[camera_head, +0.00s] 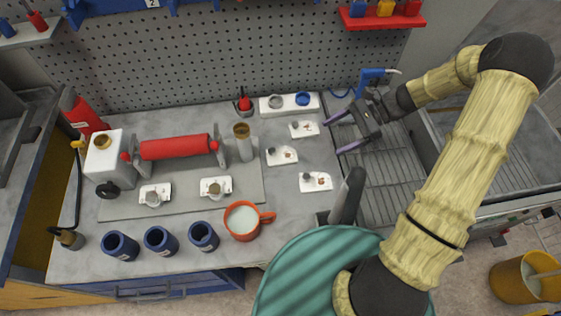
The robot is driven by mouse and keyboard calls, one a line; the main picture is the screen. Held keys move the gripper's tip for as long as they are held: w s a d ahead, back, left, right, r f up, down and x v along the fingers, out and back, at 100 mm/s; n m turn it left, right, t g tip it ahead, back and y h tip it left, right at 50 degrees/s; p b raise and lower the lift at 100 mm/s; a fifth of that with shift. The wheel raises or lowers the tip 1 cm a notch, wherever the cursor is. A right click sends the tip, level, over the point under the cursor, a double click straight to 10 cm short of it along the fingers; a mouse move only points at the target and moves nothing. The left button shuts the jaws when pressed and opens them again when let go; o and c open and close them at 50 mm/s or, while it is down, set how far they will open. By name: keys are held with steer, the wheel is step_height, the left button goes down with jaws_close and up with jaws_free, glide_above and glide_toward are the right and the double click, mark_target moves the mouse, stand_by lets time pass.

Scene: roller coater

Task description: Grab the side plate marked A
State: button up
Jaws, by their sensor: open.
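Several small white plates with dark knobs and brownish marks lie on the grey bench. Three of them are right of the roller: an upper one (303,129), a middle one (282,155) and a lower one (316,182). Two more white plates, a left one (155,194) and a right one (216,188), sit on the roller's base. The marks are too small to read, so I cannot tell which plate is A. My gripper (332,133) is open and empty, its two fingers pointing left, just right of the upper plate and apparently above the bench.
A red roller (175,147) stands on a grey base. Several dark blue cups and an orange mug (243,220) line the front edge. A ribbed metal sink (390,190) is at right; a pegboard closes the back.

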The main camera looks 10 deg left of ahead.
steer(key=shift+w+d+f+m+y, duration=0.1)
steer(key=shift+w+f+m+y, duration=0.3)
steer(key=shift+w+f+y, duration=0.2)
steer(key=shift+w+y, duration=0.2)
steer(key=shift+y, duration=0.1)
steer(key=p, duration=0.3)
glide_toward(281, 154)
steer(key=a, duration=0.1)
steer(key=s+a, duration=0.1)
steer(key=a, duration=0.1)
steer(key=shift+s+a+f, duration=0.1)
steer(key=shift+s+f, duration=0.1)
steer(key=shift+s, duration=0.1)
steer(key=shift+s+a+f, duration=0.1)
steer(key=shift+a+f, duration=0.2)
steer(key=shift+a, duration=0.1)
